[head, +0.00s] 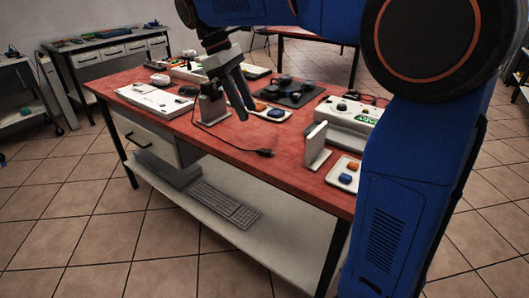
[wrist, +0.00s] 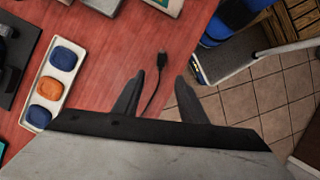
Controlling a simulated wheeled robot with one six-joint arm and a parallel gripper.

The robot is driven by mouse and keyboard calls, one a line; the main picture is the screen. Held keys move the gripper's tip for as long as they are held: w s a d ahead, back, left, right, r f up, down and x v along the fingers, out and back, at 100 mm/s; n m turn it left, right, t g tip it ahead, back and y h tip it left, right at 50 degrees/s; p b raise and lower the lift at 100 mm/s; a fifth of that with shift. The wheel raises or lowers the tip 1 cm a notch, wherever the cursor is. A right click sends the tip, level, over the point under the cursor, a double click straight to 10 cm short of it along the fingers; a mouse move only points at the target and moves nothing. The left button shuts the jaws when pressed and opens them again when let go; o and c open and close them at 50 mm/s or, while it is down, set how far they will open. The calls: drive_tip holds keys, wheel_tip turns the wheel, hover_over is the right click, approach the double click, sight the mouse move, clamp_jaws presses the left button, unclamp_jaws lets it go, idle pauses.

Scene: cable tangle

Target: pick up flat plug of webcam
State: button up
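A small black plug (head: 265,153) lies on the red table near its front edge, at the end of a thin dark cable (head: 222,140). The cable runs back left to beside a grey upright block; I cannot make out the webcam itself. In the wrist view the plug (wrist: 162,51) lies beyond my fingertips, roughly in line with the gap between them. Its cable (wrist: 152,97) passes down between the fingers in the picture. My gripper (head: 248,114) is open and empty, above the table and up left of the plug; it also shows in the wrist view (wrist: 159,75).
A white tray (wrist: 65,47) holds blue and orange pieces. The grey block (head: 213,106) stands close to my gripper. A white upright stand (head: 316,148) is right of the plug, with a white device (head: 347,114) behind. The red surface (head: 225,149) around the plug is clear.

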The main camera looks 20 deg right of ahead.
hover_over(261, 149)
drive_tip(key=w+a, duration=0.1)
drive_tip(key=a, duration=0.1)
drive_tip(key=f, duration=0.6)
drive_tip(key=shift+w+d+f, duration=0.1)
drive_tip(key=shift+w+d, duration=0.05)
drive_tip(key=shift+d, duration=0.1)
drive_tip(key=shift+a+f+x, duration=0.1)
drive_tip(key=shift+a+x, duration=0.1)
drive_tip(key=shift+x, duration=1.1)
drive_tip(key=shift+a+f+x, duration=0.1)
drive_tip(key=shift+a+x, duration=0.15)
drive_tip(key=shift+x, duration=1.05)
drive_tip(key=shift+w, duration=0.15)
clamp_jaws()
